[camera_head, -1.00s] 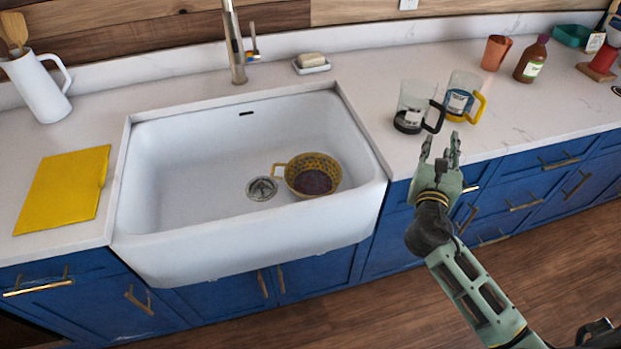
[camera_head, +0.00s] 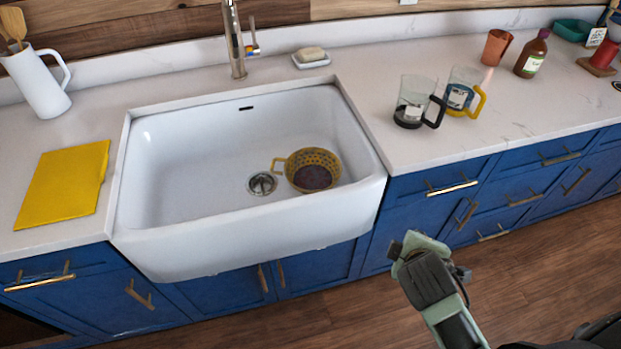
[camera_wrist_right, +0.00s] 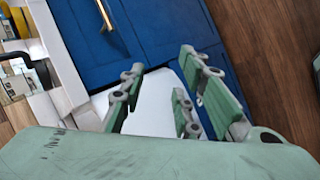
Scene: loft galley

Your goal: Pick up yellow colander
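The yellow colander (camera_head: 316,159) sits in the right part of the white sink (camera_head: 200,160), just right of the drain, in the head view. It is a perforated bowl with a loop handle pointing left and a dark reddish inside. My right gripper (camera_head: 408,246) is in front of the blue cabinets, to the right of and below the sink front, apart from the colander; its fingers are mostly hidden there. In the right wrist view the gripper (camera_wrist_right: 160,80) has its fingers spread with nothing between them. My left gripper is not in view.
Two glass mugs, one with a black handle (camera_head: 413,103) and one with a yellow handle (camera_head: 463,92), stand on the counter right of the sink. A faucet (camera_head: 235,40) rises behind the sink. A yellow board (camera_head: 64,182) lies left. The sink's front wall (camera_head: 250,235) is raised.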

